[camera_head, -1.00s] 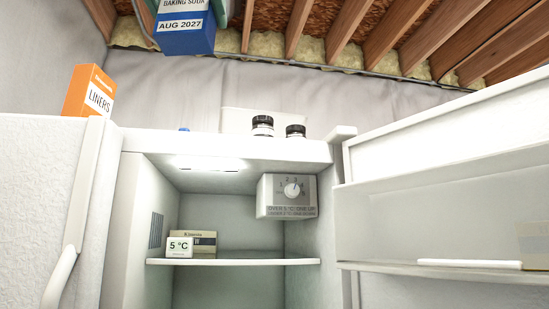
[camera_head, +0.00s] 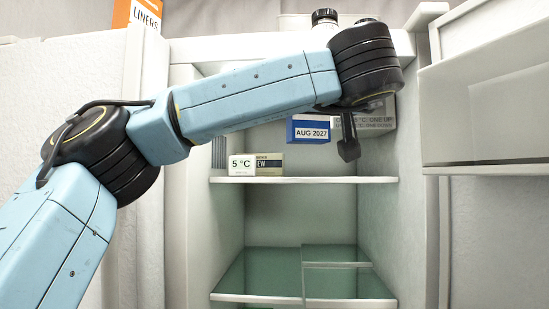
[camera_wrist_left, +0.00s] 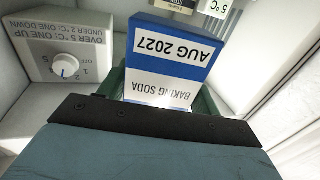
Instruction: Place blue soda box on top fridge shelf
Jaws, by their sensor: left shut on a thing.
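The blue and white soda box (camera_head: 309,129), marked "AUG 2027", is inside the open fridge, above the top shelf (camera_head: 310,180) and below the compartment's ceiling. In the left wrist view the box (camera_wrist_left: 172,62) also reads "BAKING SODA" and appears upside down in the picture. My left gripper (camera_wrist_left: 165,100) is shut on it; its arm comes in from the left and covers part of the fridge opening. In the head view a dark finger (camera_head: 348,140) shows to the right of the box. My right gripper is in neither current view.
A "5 °C" display (camera_head: 241,165) and a small labelled box (camera_head: 268,164) stand on the top shelf's left. The dial unit (camera_wrist_left: 66,52) is close beside the soda box. The shelf's right part looks clear. The open door (camera_head: 485,110) is at right.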

